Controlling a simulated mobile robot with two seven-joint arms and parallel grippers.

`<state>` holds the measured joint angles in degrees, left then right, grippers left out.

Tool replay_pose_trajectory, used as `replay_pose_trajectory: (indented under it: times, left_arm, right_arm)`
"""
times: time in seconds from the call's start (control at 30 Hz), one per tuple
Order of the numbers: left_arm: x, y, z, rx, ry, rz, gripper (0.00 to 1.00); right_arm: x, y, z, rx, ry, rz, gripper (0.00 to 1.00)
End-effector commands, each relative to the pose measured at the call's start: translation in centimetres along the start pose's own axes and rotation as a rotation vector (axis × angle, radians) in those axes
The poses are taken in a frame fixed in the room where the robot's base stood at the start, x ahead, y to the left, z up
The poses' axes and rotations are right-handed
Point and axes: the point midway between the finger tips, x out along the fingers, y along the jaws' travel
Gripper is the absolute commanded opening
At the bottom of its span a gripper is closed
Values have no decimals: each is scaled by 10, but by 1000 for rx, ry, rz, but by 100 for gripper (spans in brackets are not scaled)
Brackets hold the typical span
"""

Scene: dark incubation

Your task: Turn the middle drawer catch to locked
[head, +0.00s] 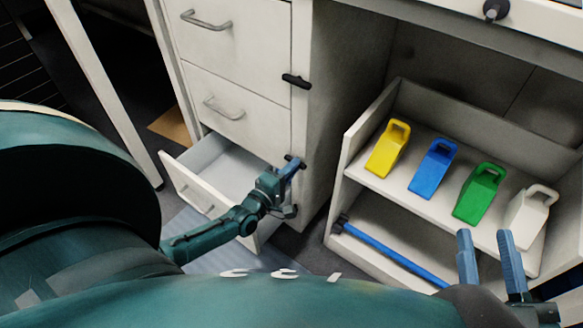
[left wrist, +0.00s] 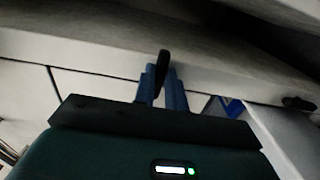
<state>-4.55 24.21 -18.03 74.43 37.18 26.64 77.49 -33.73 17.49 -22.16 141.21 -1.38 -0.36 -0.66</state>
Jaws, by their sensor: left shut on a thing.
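A white drawer cabinet shows a closed upper drawer (head: 235,50), a closed middle drawer (head: 240,108) and a pulled-out bottom drawer (head: 182,180). My left gripper (head: 294,165) is at the cabinet's right front edge, by the middle drawer's lower right corner. Its blue fingers are shut on a small black catch (left wrist: 163,62), which stands between them in the left wrist view. The catch is mostly covered in the head view, so its exact angle is hard to tell. My right gripper (head: 484,240) is open and empty at the lower right, in front of the shelf.
Another black catch (head: 296,80) sits higher on the same edge, lying roughly crosswise. A white shelf unit (head: 352,140) at right holds yellow (head: 388,148), blue (head: 433,168), green (head: 479,192) and white (head: 530,218) handled objects. A blue bar (head: 390,255) lies on its lower level.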

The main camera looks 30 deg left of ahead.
Motion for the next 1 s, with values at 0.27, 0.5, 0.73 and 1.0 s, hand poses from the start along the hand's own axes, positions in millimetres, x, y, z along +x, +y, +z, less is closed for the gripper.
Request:
replay_pose_trajectory:
  times: [0.27, 0.5, 0.73, 1.0]
  left_arm:
    - [-1, -1, 0, 8, 0, -2, 0]
    - [0, -1, 0, 8, 0, -2, 24]
    - [0, 0, 0, 6, 0, -1, 35]
    - [-11, 1, 0, 5, -1, -3, 35]
  right_arm:
    - [0, 0, 0, 3, 1, 2, 36]
    - [0, 0, -1, 2, 4, 2, 36]
    - [0, 0, -1, 0, 5, 1, 36]
    - [1, 0, -7, -10, 5, -3, 36]
